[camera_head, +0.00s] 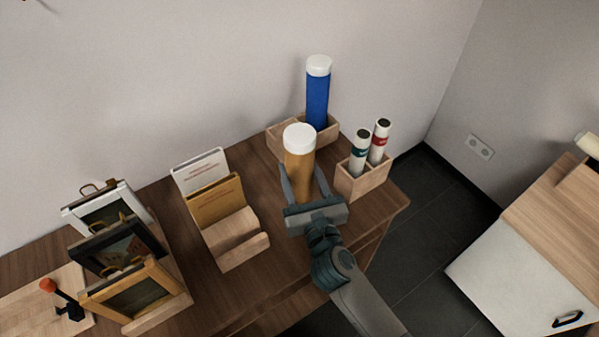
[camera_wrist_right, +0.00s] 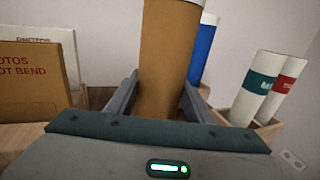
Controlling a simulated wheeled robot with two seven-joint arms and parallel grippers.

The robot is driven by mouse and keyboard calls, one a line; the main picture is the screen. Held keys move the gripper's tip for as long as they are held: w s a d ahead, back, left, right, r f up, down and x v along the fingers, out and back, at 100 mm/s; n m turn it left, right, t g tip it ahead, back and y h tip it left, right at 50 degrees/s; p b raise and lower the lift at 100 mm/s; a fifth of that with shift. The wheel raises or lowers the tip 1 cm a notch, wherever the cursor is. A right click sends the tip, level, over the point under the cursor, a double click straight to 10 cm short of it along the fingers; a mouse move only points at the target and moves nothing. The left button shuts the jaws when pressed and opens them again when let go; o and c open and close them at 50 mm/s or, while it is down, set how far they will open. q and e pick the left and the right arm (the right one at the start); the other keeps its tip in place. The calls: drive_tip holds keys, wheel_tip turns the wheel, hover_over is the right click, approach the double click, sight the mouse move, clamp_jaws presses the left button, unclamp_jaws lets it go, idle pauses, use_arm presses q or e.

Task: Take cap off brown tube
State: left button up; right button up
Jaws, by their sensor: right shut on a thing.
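The brown tube (camera_head: 299,176) stands upright on the table, with its white cap (camera_head: 299,137) on its top end. My right gripper (camera_head: 304,184) has its fingers on either side of the tube and is shut on it, below the cap. The tube's lower end is hidden by my gripper. My left gripper is not in view.
A blue tube (camera_head: 317,97) with a white cap stands in a wooden holder behind. Two white tubes (camera_head: 360,152) stand in a wooden box (camera_head: 362,183) close on the right. Left are envelopes in a wooden rack (camera_head: 237,240) and several picture frames (camera_head: 131,290).

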drive_tip(key=shift+f, duration=0.45)
drive_tip(key=o, duration=1.5)
drive_tip(key=shift+r, duration=0.15)
